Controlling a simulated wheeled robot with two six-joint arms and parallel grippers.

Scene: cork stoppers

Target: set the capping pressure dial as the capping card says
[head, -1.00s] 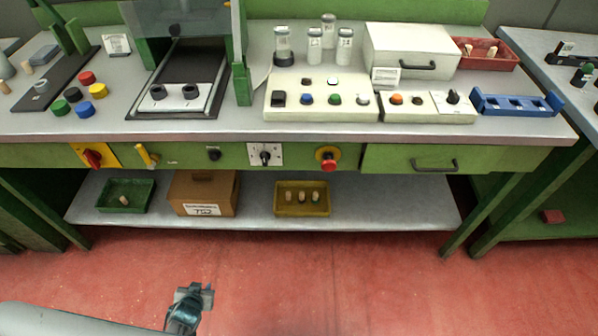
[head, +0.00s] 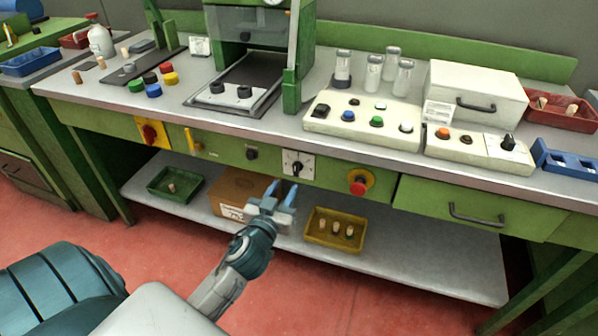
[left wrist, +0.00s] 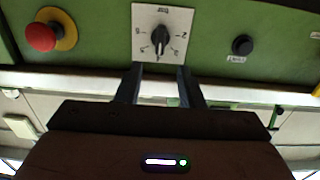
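The dial is a black knob on a white square plate (head: 298,164) on the green front panel of the bench. In the left wrist view the dial (left wrist: 160,37) shows close up, upside down, with marks around the knob; I cannot read its setting surely. My left gripper (head: 281,193) is open and empty, just below and in front of the dial. Its two fingers (left wrist: 160,82) point at the plate, apart from the knob. A small white card (head: 200,46) stands by the press and another (head: 438,112) by the white box; I cannot read either or tell which is the capping card. My right gripper is out of view.
A red stop button (head: 358,184) sits right of the dial, and a small black knob (head: 252,153) sits left. A yellow lever (head: 193,143) and red switch (head: 150,133) are farther left. The lower shelf holds a cardboard box (head: 233,190) and a yellow tray (head: 335,241).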

